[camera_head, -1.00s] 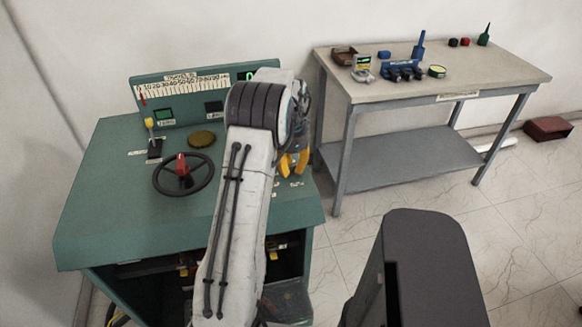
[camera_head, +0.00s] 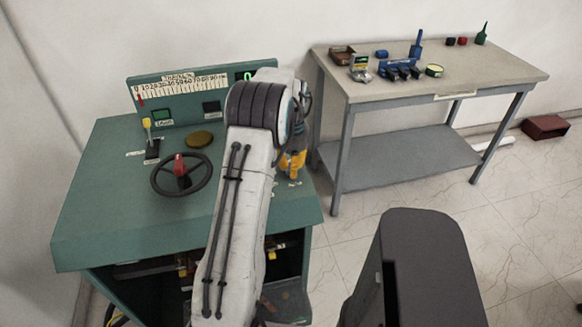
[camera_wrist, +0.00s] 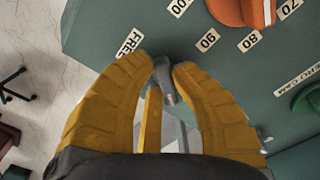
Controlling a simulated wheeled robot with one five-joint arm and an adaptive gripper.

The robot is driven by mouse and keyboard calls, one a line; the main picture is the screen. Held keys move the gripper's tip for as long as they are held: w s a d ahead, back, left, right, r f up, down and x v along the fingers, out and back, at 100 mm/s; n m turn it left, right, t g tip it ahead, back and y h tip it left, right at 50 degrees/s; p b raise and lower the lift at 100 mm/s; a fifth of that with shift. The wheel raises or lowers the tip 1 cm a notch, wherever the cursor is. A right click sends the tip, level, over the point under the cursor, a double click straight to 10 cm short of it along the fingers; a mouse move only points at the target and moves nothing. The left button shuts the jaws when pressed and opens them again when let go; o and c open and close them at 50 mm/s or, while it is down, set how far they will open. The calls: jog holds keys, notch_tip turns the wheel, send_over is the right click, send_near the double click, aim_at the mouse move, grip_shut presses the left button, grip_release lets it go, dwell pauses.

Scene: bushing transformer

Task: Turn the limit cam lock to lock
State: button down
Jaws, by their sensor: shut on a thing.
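My gripper (camera_wrist: 164,68) has two yellow fingers, and in the wrist view their tips close around a small dark grey lever-like part (camera_wrist: 167,88). I take this part to be the limit cam lock. A white label reading FREE (camera_wrist: 130,42) sits just left of the fingertips on the green panel. A label for the lock position is not visible. In the head view my gripper (camera_head: 293,164) shows only as a bit of yellow beside my arm, at the right side of the green console (camera_head: 110,225). My arm hides the part it holds there.
An orange dial with a white stripe (camera_wrist: 235,10) lies above, ringed by number labels. A green knob (camera_wrist: 308,102) is at the right. A black handwheel (camera_head: 158,187) and a yellow-tipped lever (camera_head: 147,124) stand on the console. A workbench (camera_head: 460,78) stands behind right.

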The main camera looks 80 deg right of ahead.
jog(key=n, duration=0.3)
jog(key=shift+s+n, duration=0.1)
jog(key=shift+n, duration=0.2)
jog(key=shift+s+d+f+n, duration=0.1)
jog(key=shift+n, duration=1.6)
jog(key=c, duration=1.1)
grip_release()
jog(key=shift+o, duration=0.2)
notch_tip(320, 180, up, 12)
